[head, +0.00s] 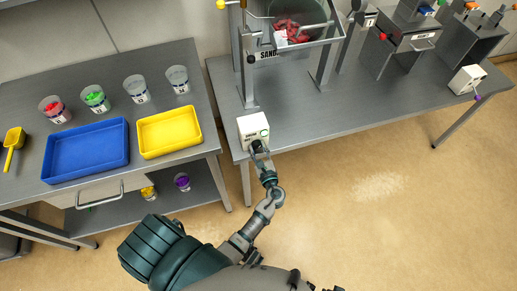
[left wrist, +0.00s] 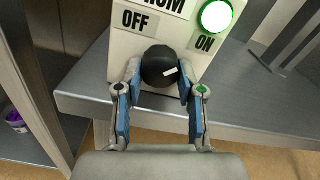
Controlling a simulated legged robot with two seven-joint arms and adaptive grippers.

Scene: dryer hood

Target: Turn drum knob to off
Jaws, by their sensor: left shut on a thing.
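The drum knob (left wrist: 160,66) is a round black dial with a white pointer mark, on the front of a white control box (head: 253,130). In the left wrist view the box carries an OFF label (left wrist: 140,22) at upper left and an ON label (left wrist: 205,43) at right. The white mark points right and slightly up, toward the ON side. A round green light (left wrist: 215,16) glows above the ON label. My left gripper (left wrist: 158,88) is shut on the knob, one finger on each side. My right gripper is not in view.
The box stands at the front left corner of a grey metal bench (head: 310,122), beside a drum frame (head: 248,60). Left is another table with a blue tray (head: 87,176), a yellow tray (head: 170,152) and several cups. The floor in front is clear.

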